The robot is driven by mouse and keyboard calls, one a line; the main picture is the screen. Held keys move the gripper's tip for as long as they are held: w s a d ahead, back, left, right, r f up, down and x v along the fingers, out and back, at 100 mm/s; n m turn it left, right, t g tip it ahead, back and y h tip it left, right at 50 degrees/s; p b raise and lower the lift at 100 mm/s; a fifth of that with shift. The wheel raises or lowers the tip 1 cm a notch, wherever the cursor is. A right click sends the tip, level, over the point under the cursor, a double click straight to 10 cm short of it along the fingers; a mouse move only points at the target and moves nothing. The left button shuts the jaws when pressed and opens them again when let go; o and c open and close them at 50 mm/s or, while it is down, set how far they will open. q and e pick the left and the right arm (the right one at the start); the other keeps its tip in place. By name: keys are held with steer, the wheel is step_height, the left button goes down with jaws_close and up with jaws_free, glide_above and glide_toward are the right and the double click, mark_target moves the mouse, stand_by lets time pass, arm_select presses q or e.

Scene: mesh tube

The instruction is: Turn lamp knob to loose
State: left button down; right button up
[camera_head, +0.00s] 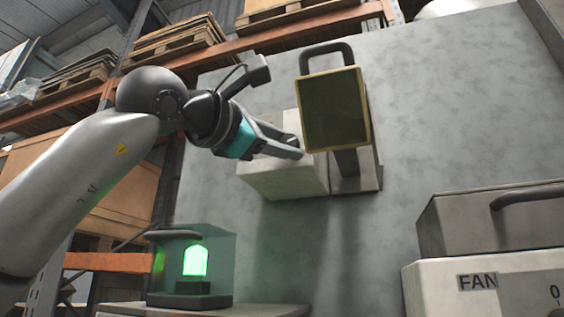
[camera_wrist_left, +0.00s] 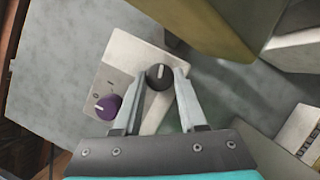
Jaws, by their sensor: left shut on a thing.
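A pale control box (camera_head: 285,178) is mounted on the grey wall, and its face (camera_wrist_left: 120,70) shows in the left wrist view. That face carries a dark knob (camera_wrist_left: 159,76) with a light pointer line and a purple knob (camera_wrist_left: 107,107) to its lower left. I cannot read the markings or tell which is the lamp knob. My left gripper (camera_head: 296,148) reaches the box from the left. In the wrist view its fingers (camera_wrist_left: 162,82) are shut on the dark knob, one on each side. The knobs are not visible in the head view. My right gripper is in neither view.
A yellow-framed box (camera_head: 335,110) with a dark handle juts out close right of my gripper. Below stands a glass case (camera_head: 220,250) with a lit green lamp (camera_head: 195,260). A box labelled FAN (camera_head: 440,285) is at lower right. Shelving with pallets stands behind left.

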arm_select(q)
steer(key=shift+s+d+f+n+t+y+b, duration=0.15)
steer(key=shift+n+t+y+b, duration=1.25)
steer(key=shift+n, duration=1.6)
steer(key=shift+w+d+f+n+t+y+b, duration=0.1)
steer(key=shift+n+t+y+b, duration=0.55)
steer(key=shift+n+b, duration=1.85)
steer(key=shift+s+d+f+n+t+y+b, duration=0.15)
steer(key=shift+n+t+y+b, duration=0.85)
steer(key=shift+n, duration=2.5)
steer(key=shift+w+r+n+g+y, duration=0.1)
steer(key=shift+r+n+g+y, duration=0.05)
steer(key=shift+n+g+y, duration=0.15)
steer(key=c, duration=0.8)
jaws_free()
steer(key=o, duration=0.3)
steer(key=shift+a, duration=0.15)
steer(key=shift+o, duration=0.2)
